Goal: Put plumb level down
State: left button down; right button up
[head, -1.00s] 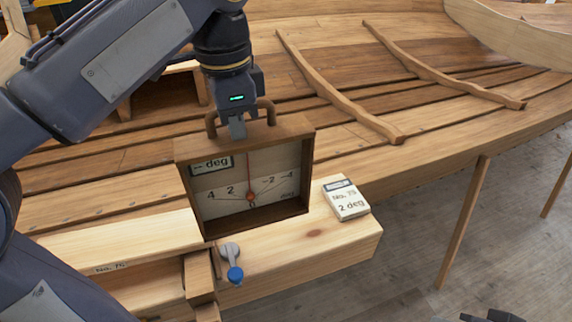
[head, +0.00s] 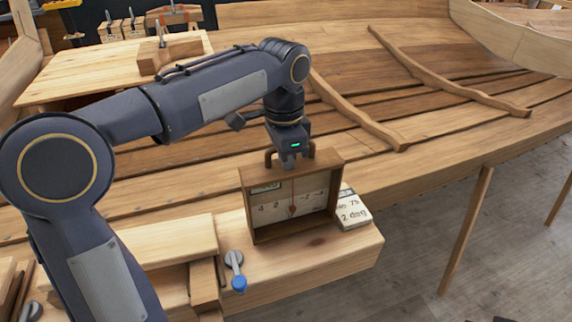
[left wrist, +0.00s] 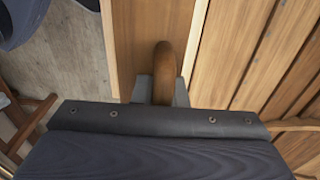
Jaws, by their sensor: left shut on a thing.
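The plumb level (head: 291,236) is an upright wooden box frame with a pale dial, a red pointer and a looped wooden handle on top. In the head view it is over the pale plank end beside the hull, its bottom edge at or just above the wood; I cannot tell if it touches. My left gripper (head: 291,163) is shut on the handle from above. In the left wrist view the handle (left wrist: 165,65) shows between the fingers. My right gripper is not clearly visible.
A "2 deg" block (head: 353,213) stands right behind the level, partly hidden by it. A blue-tipped clamp lever (head: 236,272) is at front left. The pale plank (head: 325,262) has bare wood in front and to the right. Hull planking (head: 400,150) lies behind.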

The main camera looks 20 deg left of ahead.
pick_arm(q)
jog(key=shift+f, duration=0.5)
jog(key=c, duration=1.9)
grip_release()
jog(key=shift+f, duration=0.2)
jog(key=o, duration=0.4)
jog(key=shift+o, duration=0.2)
notch_tip(320, 180, up, 11)
jog(key=shift+s+a+p, duration=0.1)
jog(key=shift+a+p, duration=0.05)
jog(key=shift+p, duration=0.4)
jog(key=shift+s+a+r, duration=0.1)
jog(key=shift+r, duration=0.6)
